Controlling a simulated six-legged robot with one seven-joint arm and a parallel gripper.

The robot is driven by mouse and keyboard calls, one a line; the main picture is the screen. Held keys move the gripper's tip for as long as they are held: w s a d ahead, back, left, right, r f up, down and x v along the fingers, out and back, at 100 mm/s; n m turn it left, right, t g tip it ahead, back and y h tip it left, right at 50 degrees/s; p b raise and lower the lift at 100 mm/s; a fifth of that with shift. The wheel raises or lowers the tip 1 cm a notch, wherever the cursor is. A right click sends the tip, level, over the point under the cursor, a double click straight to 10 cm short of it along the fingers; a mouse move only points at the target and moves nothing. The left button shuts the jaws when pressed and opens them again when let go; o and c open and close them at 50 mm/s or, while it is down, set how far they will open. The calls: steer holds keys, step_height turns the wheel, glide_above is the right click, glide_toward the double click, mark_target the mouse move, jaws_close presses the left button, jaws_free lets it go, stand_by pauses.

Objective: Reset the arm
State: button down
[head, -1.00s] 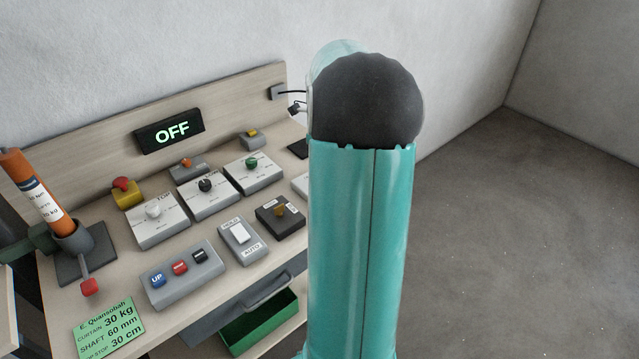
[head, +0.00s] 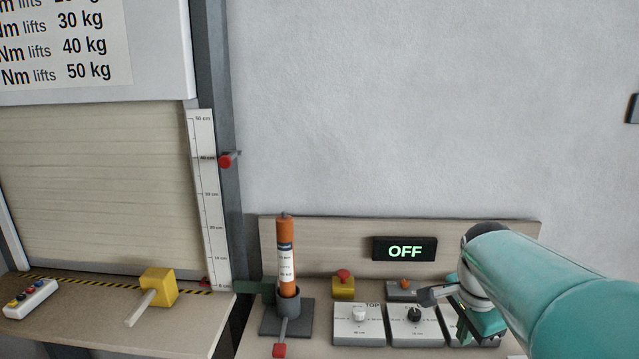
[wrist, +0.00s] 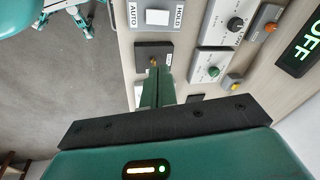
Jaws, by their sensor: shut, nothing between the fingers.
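My gripper (wrist: 155,76) shows in the wrist view with its green fingers together and nothing between them. The fingers point over the black switch box with a brass-coloured knob (wrist: 152,61); I cannot tell whether they touch it. In the head view my teal arm (head: 560,290) reaches in from the lower right over the right end of the control bench. My gripper is mostly hidden there behind the arm.
The bench holds white dial boxes (head: 359,324), a red-topped yellow button (head: 343,286) and an orange cylinder (head: 287,258) in a grey holder. A display (head: 405,249) reads OFF. A HOLD/AUTO switch (wrist: 157,17) lies near my fingers. Grey floor (wrist: 70,75) is clear beside the bench.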

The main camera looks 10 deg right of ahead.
steer(key=s+a+n+t, duration=0.1)
steer(key=s+a+n, duration=0.4)
steer(key=a+n, duration=0.3)
steer(key=s+a+n+t+y, duration=0.1)
steer(key=s+a+n+t, duration=0.1)
steer(key=s+a+n, duration=0.3)
steer(key=a+n, duration=0.4)
steer(key=a, duration=0.1)
steer(key=shift+a+r+y, duration=0.15)
steer(key=shift+y, duration=0.15)
